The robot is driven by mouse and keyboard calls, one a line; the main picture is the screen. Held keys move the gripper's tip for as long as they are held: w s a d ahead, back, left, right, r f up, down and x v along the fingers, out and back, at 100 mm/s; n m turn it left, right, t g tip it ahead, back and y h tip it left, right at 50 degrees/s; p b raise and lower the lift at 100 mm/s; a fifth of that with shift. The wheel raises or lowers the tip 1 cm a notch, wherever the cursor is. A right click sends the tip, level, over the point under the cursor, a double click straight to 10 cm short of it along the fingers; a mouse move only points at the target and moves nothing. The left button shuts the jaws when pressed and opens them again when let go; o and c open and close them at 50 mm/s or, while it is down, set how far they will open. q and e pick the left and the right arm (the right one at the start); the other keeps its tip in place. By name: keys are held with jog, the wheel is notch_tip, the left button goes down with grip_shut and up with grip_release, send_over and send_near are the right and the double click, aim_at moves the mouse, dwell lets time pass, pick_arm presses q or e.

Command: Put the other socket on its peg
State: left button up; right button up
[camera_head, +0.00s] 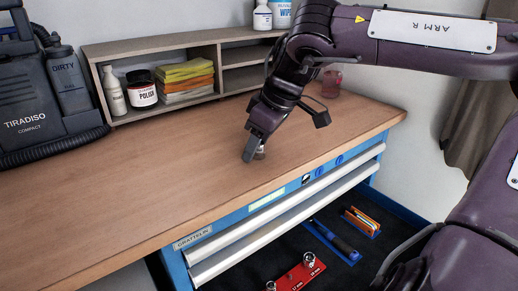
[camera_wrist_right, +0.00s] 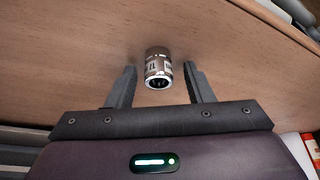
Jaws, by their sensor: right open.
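A small chrome socket (camera_head: 260,153) stands on the wooden bench top near its front edge, partly hidden by my right gripper. In the right wrist view the socket (camera_wrist_right: 158,70) is between the two fingers, with a gap visible on each side. My right gripper (camera_head: 252,148) is open and points down at it. In the open drawer is a red holder (camera_head: 292,278) with size labels and shiny metal pieces at its two visible ends. The frame's bottom edge cuts the holder off. I cannot tell which of these are sockets and which bare pegs. My left gripper is out of view.
The blue tool chest's drawer (camera_head: 383,216) is open below the bench, holding blue-handled (camera_head: 333,238) and orange (camera_head: 361,218) tools. A shelf unit (camera_head: 191,41) stands at the back, a black machine (camera_head: 36,100) at left. The bench's left middle is clear.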

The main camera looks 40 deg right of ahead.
jog(key=c, duration=0.9)
grip_shut()
jog(key=shift+r, duration=0.15)
